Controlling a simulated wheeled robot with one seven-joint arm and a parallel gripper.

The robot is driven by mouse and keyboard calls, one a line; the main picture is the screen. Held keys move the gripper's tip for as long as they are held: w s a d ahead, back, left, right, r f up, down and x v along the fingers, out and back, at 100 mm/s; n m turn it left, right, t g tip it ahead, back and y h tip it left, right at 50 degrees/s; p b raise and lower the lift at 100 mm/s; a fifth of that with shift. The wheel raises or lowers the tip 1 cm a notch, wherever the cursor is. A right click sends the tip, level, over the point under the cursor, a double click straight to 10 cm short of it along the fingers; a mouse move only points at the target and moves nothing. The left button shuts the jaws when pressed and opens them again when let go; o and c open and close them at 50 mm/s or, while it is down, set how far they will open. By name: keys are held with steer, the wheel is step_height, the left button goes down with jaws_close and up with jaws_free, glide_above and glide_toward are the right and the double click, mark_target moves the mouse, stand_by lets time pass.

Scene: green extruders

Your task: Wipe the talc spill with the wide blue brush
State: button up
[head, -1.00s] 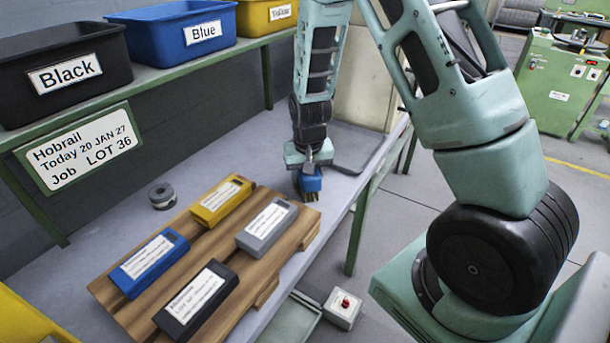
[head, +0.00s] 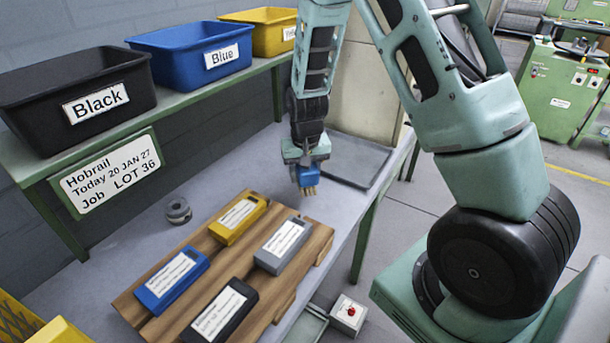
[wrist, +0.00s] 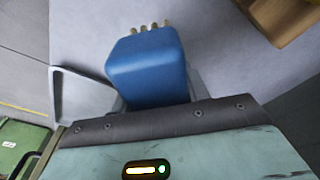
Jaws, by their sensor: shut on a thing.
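My gripper (head: 307,170) is shut on the wide blue brush (head: 309,176), just beyond the far right end of the wooden board. The brush points down, with tan bristle tufts at its lower end. In the wrist view the blue brush (wrist: 150,70) fills the middle, its tufts towards the top of the picture. I cannot tell whether the bristles touch the bench top (head: 345,205). I cannot make out a talc spill in either view.
The wooden board (head: 215,247) bears yellow, grey, blue and black labelled blocks. A grey roll (head: 178,211) lies left of it. Black (head: 70,85), blue (head: 185,50) and yellow (head: 265,30) bins stand on the shelf. A grey tray (head: 355,160) lies behind my gripper.

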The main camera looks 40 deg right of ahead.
steer(key=shift+r+p, duration=1.05)
steer(key=shift+r, duration=0.55)
steer(key=shift+f, duration=0.1)
